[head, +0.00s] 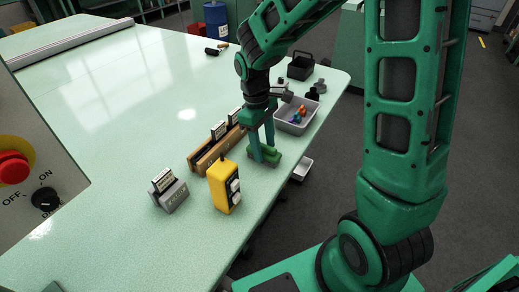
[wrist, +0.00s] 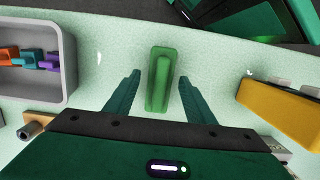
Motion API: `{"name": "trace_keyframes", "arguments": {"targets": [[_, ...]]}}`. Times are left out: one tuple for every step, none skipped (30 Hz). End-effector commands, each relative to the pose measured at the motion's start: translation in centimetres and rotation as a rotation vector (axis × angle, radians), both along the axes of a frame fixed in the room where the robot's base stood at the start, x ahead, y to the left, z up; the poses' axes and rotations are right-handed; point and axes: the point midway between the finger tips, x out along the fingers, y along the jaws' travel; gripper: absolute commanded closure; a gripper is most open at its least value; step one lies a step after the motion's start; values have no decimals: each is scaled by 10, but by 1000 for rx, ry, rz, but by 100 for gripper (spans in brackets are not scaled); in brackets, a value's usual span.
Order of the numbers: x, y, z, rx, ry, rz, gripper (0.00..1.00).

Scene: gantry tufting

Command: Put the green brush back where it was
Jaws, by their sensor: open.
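The green brush (head: 264,155) lies on the pale green table (head: 110,110), near its right edge. In the wrist view the green brush (wrist: 160,80) lies lengthwise between the two fingers, with a gap on both sides. My gripper (head: 261,150) is open and low over the brush; it also shows in the wrist view (wrist: 158,85). In the head view the fingers partly hide the brush. I cannot tell how high the fingertips are above the table.
A yellow control box (head: 222,187) stands close in front of the brush. A wooden rack (head: 207,157) is to the left, a grey block with a card (head: 168,190) further left. Behind are a grey tray with coloured pieces (head: 296,115) and a black basket (head: 301,66). The table's left middle is clear.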

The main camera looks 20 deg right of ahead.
Motion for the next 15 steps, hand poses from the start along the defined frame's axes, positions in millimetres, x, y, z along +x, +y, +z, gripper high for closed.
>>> {"name": "trace_keyframes", "arguments": {"targets": [[2,1,8,1,-4,0,51],[2,1,13,1,-4,0,51],[3,2,21,1,-6,0,51],[4,3,27,1,-6,1,51],[5,4,33,1,-6,1,51],[6,4,42,1,-6,1,51],[7,5,48,1,-6,1,51],[8,6,54,1,-6,1,51],[8,6,62,0,-5,1,51],[9,7,67,1,-6,1,51],[10,7,73,0,-5,1,51],[10,8,79,0,-3,2,51],[11,8,84,0,-3,2,51],[12,9,88,0,-3,2,51],[12,9,93,0,-3,2,51]]}}
